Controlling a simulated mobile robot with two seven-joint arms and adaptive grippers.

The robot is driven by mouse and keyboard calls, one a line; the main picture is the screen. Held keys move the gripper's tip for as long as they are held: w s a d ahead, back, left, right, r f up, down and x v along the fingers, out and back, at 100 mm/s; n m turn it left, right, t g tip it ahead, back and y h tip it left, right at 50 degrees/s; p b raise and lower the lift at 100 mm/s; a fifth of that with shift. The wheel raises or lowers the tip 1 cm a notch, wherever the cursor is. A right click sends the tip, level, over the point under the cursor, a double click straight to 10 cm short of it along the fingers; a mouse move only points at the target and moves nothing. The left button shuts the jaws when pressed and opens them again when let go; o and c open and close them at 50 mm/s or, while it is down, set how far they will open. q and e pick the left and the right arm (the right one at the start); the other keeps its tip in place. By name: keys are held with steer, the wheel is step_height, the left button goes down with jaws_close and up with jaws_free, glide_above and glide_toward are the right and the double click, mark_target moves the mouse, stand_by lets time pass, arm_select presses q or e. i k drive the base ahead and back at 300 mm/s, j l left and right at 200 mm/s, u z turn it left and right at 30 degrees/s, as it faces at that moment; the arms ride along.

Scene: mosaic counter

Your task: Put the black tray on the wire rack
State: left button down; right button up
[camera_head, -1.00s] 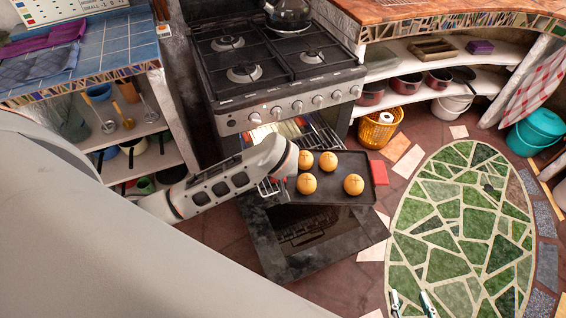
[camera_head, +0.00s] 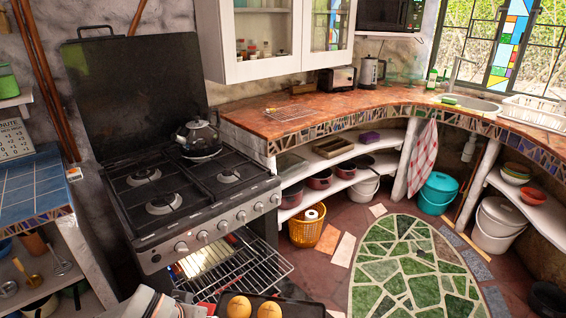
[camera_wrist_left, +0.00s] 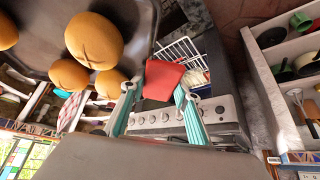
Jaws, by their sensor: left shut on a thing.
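The black tray (camera_head: 292,306) is at the bottom edge of the head view, mostly cut off, with round golden buns (camera_head: 239,306) on it. In the left wrist view the tray (camera_wrist_left: 38,50) carries several buns with crossed tops. My left gripper (camera_wrist_left: 158,88) has its teal fingers on either side of a red grip (camera_wrist_left: 165,80) at the tray's edge, and is shut on it. The red grip also shows in the head view (camera_head: 208,307). My right gripper is not in view.
A kettle (camera_head: 199,139) stands on the stove. The tiled counter (camera_head: 340,103) curves right, with a toaster (camera_head: 341,79) behind.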

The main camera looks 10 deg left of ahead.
mark_target(290, 112)
steer(key=k+z, duration=0.15)
steer(key=k, duration=0.4)
steer(key=z, duration=1)
steer(key=i+z, duration=0.3)
steer(key=i, duration=1.35)
steer(key=i+u, duration=0.25)
steer(key=i, duration=0.7)
steer(key=i+u, duration=0.35)
steer(key=i+l+u, duration=0.1)
steer(key=i+u, duration=0.9)
steer(key=u, duration=0.15)
steer(key=i+u, duration=0.7)
steer(key=i, duration=0.05)
